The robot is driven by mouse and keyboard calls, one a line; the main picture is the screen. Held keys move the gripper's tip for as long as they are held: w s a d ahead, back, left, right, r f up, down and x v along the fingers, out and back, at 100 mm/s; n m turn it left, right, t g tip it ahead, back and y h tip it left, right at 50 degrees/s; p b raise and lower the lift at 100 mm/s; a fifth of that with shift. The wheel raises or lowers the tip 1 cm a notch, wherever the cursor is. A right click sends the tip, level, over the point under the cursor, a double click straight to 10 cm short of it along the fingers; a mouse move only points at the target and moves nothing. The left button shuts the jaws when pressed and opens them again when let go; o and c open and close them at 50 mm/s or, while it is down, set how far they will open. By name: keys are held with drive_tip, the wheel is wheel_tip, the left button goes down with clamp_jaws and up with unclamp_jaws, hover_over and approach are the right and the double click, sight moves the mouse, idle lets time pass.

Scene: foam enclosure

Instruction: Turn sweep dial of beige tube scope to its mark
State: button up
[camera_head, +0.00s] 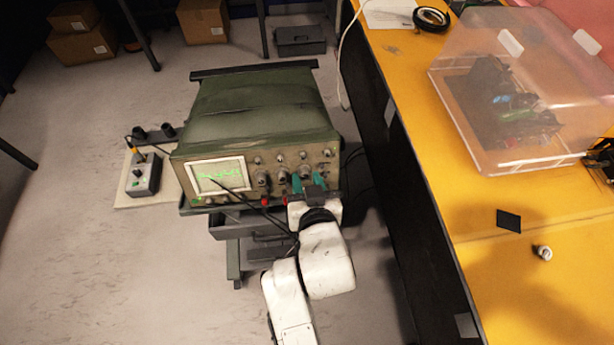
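The beige tube scope (222,151) stands on a dark cart, its front panel facing me, with a dark green-grey casing on top. Its lit screen (218,176) shows a green trace at the panel's left. Several dials (281,174) sit right of the screen. My gripper (308,181) is at the lower right of the panel, its green fingertips spread on either side of a dial there. Whether they touch that dial is too small to tell. The sweep dial and its mark cannot be made out for certain; the gripper hides part of the panel.
A yellow workbench (490,262) runs along the right, bearing a clear plastic box (500,150). A small grey device (143,177) sits on a pale board at the left. A cable hangs across the scope's front.

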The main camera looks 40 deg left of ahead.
drive_tip(key=shift+w+a+f, duration=0.3)
drive_tip(key=shift+w+a, duration=0.1)
drive_tip(key=shift+a, duration=0.1)
drive_tip(key=shift+c, duration=0.2)
clamp_jaws()
